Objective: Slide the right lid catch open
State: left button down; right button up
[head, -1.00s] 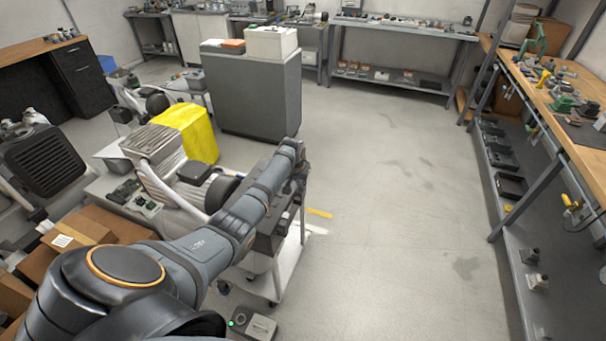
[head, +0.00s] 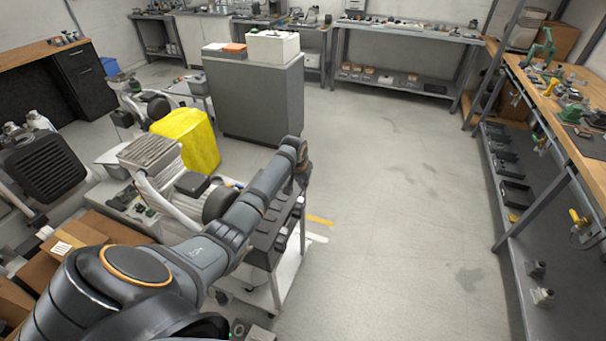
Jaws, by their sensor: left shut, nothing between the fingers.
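A dark grey case (head: 264,246) sits on a white wheeled cart (head: 291,268) just right of the picture's lower middle. Small catch-like fittings (head: 281,241) show on its right-hand side. They are too small to tell whether they are open or closed. My left arm reaches across and hides much of the case's top. My left gripper (head: 303,178) points down at the far end of the case, close to its far right corner. It is shut and empty. I cannot tell whether it touches a catch. My right gripper is out of view.
A compressor with a ribbed top (head: 150,152) and a yellow-covered unit (head: 187,140) stand left of my arm. Cardboard boxes (head: 85,232) lie at lower left. A grey cabinet (head: 252,98) stands behind. A workbench (head: 560,105) runs along the right. The floor between is clear.

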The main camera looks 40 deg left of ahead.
pick_arm(q)
jog(key=v, duration=0.5)
jog(key=shift+s+d+r, duration=0.1)
jog(key=shift+s+r, duration=0.05)
jog(key=shift+s, duration=0.1)
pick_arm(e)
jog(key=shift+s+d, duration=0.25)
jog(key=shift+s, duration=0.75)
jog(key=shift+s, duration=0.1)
